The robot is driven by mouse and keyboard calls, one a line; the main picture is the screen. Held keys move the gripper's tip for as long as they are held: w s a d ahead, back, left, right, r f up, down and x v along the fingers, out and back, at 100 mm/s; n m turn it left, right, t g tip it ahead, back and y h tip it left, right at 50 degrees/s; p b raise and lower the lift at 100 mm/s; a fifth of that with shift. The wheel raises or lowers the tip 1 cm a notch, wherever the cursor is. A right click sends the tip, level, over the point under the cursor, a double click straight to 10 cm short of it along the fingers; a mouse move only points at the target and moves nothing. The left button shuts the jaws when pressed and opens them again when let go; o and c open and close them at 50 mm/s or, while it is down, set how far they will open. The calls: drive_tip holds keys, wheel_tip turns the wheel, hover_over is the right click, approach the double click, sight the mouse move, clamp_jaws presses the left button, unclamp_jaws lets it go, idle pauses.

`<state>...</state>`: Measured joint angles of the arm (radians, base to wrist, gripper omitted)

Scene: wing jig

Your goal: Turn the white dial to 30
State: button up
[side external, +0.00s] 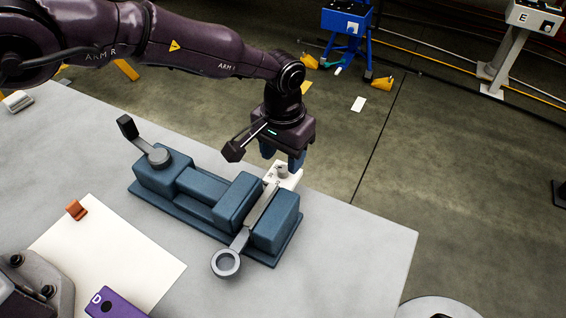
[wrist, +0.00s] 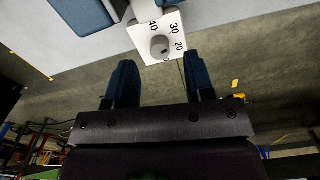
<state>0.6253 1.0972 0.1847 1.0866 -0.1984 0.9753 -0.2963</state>
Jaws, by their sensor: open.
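The white dial unit (side external: 288,177) sits at the far side of the blue jig (side external: 217,196). Its grey knob (wrist: 160,47) shows in the wrist view on a white plate (wrist: 145,36), with the numbers 40, 30 and 20 readable around it. A dark mark shows on the knob, toward its lower right; I cannot tell its exact reading. My gripper (side external: 283,160) is just above and behind the dial. In the wrist view my gripper (wrist: 162,84) has its two blue fingers wide apart, with the knob ahead between them and nothing held.
A grey lever with a ring end (side external: 226,262) crosses the jig and sticks out in front. A grey arm with a black handle (side external: 137,138) rises at the jig's left end. A white sheet (side external: 110,255), an orange clip (side external: 76,210) and a purple block (side external: 115,303) lie at left. The table's right front is clear.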

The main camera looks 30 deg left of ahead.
sight(283, 168)
drive_tip(key=shift+f, duration=1.6)
clamp_jaws()
drive_tip(key=shift+n, duration=1.6)
unclamp_jaws()
drive_tip(key=shift+r, duration=0.1)
wheel_tip(283, 168, up, 13)
